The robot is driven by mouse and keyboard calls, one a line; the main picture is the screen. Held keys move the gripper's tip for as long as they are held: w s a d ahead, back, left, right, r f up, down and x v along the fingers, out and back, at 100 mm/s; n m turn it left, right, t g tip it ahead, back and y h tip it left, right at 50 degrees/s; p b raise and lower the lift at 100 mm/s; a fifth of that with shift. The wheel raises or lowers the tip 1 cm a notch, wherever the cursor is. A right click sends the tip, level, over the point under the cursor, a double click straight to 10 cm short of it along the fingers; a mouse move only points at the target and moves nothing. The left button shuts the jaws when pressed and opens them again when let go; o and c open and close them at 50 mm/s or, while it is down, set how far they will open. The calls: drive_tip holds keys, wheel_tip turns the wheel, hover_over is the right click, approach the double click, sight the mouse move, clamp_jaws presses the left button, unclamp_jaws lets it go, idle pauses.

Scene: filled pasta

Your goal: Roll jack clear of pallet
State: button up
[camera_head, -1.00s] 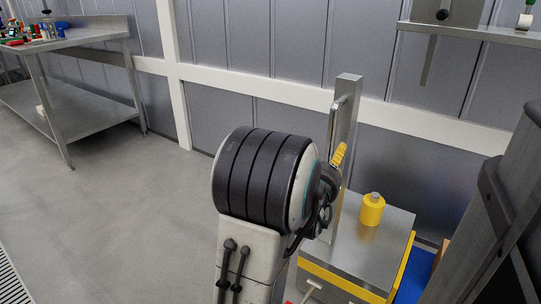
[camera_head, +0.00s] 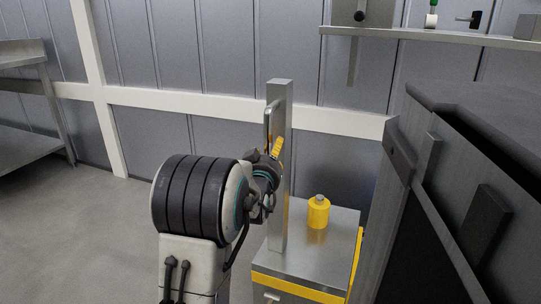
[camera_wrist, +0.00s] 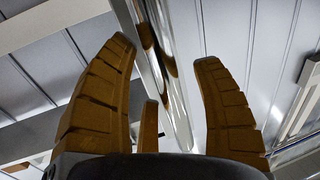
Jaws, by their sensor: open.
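What I take to be the jack (camera_head: 315,262) is a low steel platform with yellow edging, an upright post (camera_head: 279,190) and a vertical bar handle (camera_head: 268,122). My gripper (camera_head: 278,147) has yellow fingers and is beside the post, at the lower part of the handle; my arm partly hides the platform's left side. In the wrist view my gripper (camera_wrist: 163,55) is open, its fingers spread on either side of the shiny handle bar (camera_wrist: 172,85). I cannot tell whether they touch it. No pallet can be made out now.
A yellow canister (camera_head: 318,213) stands on the platform. A large dark grey cabinet-like body (camera_head: 400,190) fills the right, close by. A wall shelf (camera_head: 430,38) is at upper right, a steel bench (camera_head: 25,60) at far left. Floor (camera_head: 90,235) at left is clear.

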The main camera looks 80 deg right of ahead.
drive_tip(key=shift+d, duration=0.15)
clamp_jaws()
idle(0.7)
